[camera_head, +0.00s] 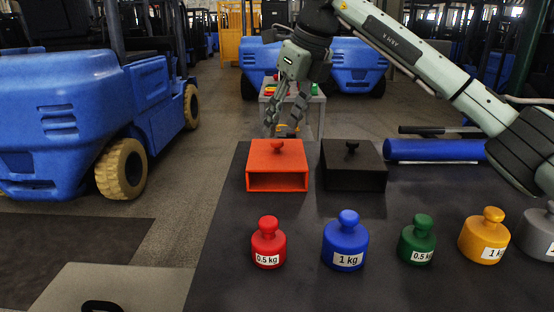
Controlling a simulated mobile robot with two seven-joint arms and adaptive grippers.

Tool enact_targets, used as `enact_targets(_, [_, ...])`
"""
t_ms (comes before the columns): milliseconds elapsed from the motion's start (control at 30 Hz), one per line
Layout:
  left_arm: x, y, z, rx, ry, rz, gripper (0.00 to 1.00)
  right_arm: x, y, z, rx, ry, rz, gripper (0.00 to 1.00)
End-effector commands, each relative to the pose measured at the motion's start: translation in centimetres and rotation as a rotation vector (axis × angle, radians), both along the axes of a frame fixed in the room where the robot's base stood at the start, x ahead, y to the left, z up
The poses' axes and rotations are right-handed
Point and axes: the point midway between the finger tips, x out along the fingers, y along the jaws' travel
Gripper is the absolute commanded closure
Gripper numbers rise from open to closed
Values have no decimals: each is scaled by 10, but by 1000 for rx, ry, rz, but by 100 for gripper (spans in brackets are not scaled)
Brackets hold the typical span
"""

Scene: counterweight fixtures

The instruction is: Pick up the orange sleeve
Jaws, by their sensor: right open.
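The orange sleeve (262,160) is a box-like shell with an open front and a round knob on top. It stands near the far left edge of the dark table (235,260). My right gripper (282,129) points down above and around the far side of the sleeve's knob in the picture, with its fingers apart and nothing between them that I can tell. It looks clear of the sleeve, but the depth gap is hard to judge. My left gripper is not in view.
A black sleeve (353,180) stands close on the right. In front is a row of knobbed weights: red (267,242), blue (345,236), green (417,235), yellow (483,234) and grey (541,232). Blue forklifts (85,110) stand beyond.

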Motion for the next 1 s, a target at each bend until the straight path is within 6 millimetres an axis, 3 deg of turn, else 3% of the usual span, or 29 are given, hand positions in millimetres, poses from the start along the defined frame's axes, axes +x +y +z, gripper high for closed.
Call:
enact_targets(233, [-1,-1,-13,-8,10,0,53,10,7,-35,1,4,2,54])
enact_targets(567, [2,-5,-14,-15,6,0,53,12,9,-41,3,2,2,54])
enact_targets(933, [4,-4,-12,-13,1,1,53,12,9,-41,3,2,2,100])
enact_targets(1000, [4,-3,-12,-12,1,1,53,12,9,-41,3,2,2,100])
